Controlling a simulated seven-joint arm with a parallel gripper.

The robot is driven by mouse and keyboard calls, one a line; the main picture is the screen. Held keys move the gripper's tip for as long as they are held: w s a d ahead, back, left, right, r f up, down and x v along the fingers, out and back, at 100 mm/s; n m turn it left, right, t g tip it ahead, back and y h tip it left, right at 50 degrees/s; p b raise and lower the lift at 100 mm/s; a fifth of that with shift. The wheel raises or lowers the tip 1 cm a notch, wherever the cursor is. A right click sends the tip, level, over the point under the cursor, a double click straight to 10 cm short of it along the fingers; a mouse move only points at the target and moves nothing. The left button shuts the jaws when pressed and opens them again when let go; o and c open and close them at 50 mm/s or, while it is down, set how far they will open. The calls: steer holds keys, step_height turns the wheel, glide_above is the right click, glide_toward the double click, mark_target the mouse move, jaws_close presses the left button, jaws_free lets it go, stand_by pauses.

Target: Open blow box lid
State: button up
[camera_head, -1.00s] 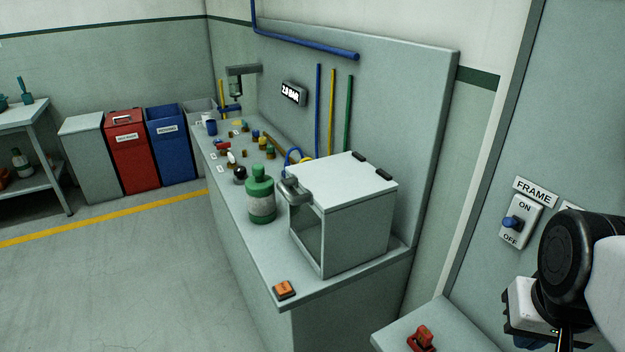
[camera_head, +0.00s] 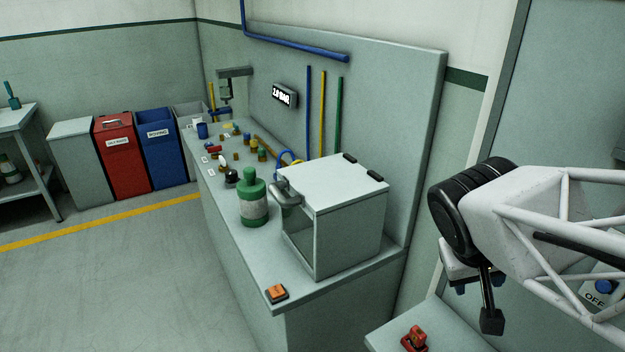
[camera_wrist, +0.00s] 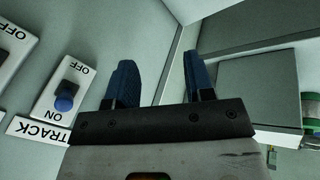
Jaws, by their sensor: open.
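The blow box (camera_head: 335,225) is a pale grey box with a clear front, standing on the near end of the long bench. Its flat lid (camera_head: 330,183) lies shut on top, with two dark hinges at the back right edge and a grey handle-like part (camera_head: 286,193) at the front left. My gripper (camera_head: 476,302) is to the right of the box, apart from it, beside the wall panel. In the wrist view its two blue fingers (camera_wrist: 160,85) are spread with nothing between them. The box shows at the right of the wrist view (camera_wrist: 258,92).
A green bottle (camera_head: 252,203) stands close left of the box. An orange button (camera_head: 276,293) sits at the bench's front corner. A red item (camera_head: 414,338) lies on the nearer ledge. A track switch (camera_wrist: 68,97) is on the panel beside my gripper. Small items crowd the far bench.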

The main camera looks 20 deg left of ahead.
steer(key=w+a+n+t, duration=0.3)
steer(key=a, duration=0.7)
steer(key=w+a+f+n+t, duration=0.1)
steer(key=w+a+n+t, duration=0.2)
steer(key=a, duration=0.8)
steer(key=w+a+f+n+t, duration=0.1)
steer(key=w+a+n+t, duration=0.2)
steer(key=a, duration=0.7)
steer(key=shift+w+a+t, duration=0.25)
steer(key=shift+w+t, duration=0.05)
steer(key=shift+w, duration=0.65)
steer(key=n+t+y, duration=0.4)
steer(key=n+t, duration=0.3)
steer(key=n, duration=0.1)
glide_toward(278, 196)
steer(key=w, duration=0.3)
steer(key=shift+a+f, duration=0.1)
steer(key=shift+a, duration=0.3)
steer(key=shift+w, duration=0.2)
steer(key=shift+w+r, duration=0.2)
steer(key=shift+w, duration=1.05)
steer(key=shift+w+r, duration=0.15)
steer(key=shift+w, duration=1.1)
steer(key=shift+w+r, duration=0.2)
steer(key=shift+w, duration=1.05)
